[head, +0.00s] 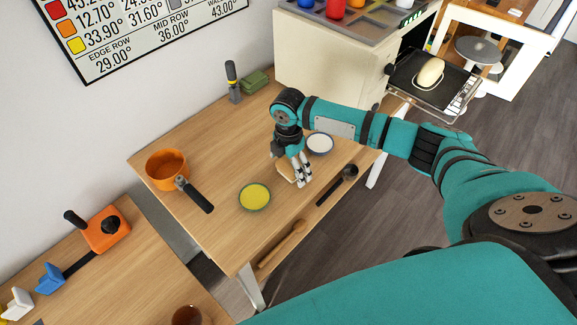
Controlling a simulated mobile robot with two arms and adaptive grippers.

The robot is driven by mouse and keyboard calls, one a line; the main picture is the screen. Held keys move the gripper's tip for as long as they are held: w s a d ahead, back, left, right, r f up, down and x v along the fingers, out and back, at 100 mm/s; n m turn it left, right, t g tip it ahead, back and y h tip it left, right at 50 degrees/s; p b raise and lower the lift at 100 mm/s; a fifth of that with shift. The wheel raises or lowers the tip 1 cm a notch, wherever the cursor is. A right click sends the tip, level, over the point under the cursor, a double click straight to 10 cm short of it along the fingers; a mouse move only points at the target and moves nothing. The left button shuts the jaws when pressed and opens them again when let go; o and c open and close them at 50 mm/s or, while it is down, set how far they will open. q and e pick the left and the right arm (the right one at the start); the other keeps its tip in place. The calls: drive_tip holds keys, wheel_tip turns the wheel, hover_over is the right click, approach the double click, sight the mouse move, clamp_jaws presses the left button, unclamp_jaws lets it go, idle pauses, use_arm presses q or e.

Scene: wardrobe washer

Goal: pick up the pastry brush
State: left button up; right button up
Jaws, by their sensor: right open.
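My right gripper (301,180) is open and points down close over the wooden table. A tan, light-coloured thing (284,171) lies just left of its fingers, partly hidden by them. It may be the pastry brush, but too little of it shows to be sure. I cannot tell whether the fingers touch it. A long wooden-handled utensil (281,244) lies along the table's front edge, apart from the gripper. It could also be the brush; its head is too small to make out. My left gripper is not in view.
On the table (222,232) are a yellow-filled bowl (255,197), a white dish (320,144), a black ladle (338,185) and an orange pan (167,170) with a black handle. An open oven (430,85) holds a pale loaf on its rack at the back right.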

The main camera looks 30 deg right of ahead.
sight(288, 164)
drive_tip(key=c, duration=1.2)
drive_tip(key=shift+c, duration=0.2)
drive_tip(key=shift+r, duration=0.45)
wheel_tip(288, 164, up, 2)
drive_tip(key=shift+w+r+b, duration=0.1)
drive_tip(key=shift+r+b, duration=0.05)
drive_tip(key=shift+b, duration=0.65)
drive_tip(key=s+a+b, duration=0.1)
drive_tip(key=s+a, duration=0.1)
drive_tip(key=s, duration=0.3)
drive_tip(key=s+a+r, duration=0.1)
drive_tip(key=s+a, duration=0.1)
drive_tip(key=s, duration=0.2)
drive_tip(key=s+a+b, duration=0.1)
drive_tip(key=s+a, duration=0.2)
drive_tip(key=s, duration=0.2)
drive_tip(key=shift+s+r+b, duration=0.3)
drive_tip(key=shift+r, duration=0.1)
drive_tip(key=o, duration=0.4)
drive_tip(key=shift+c, duration=1.4)
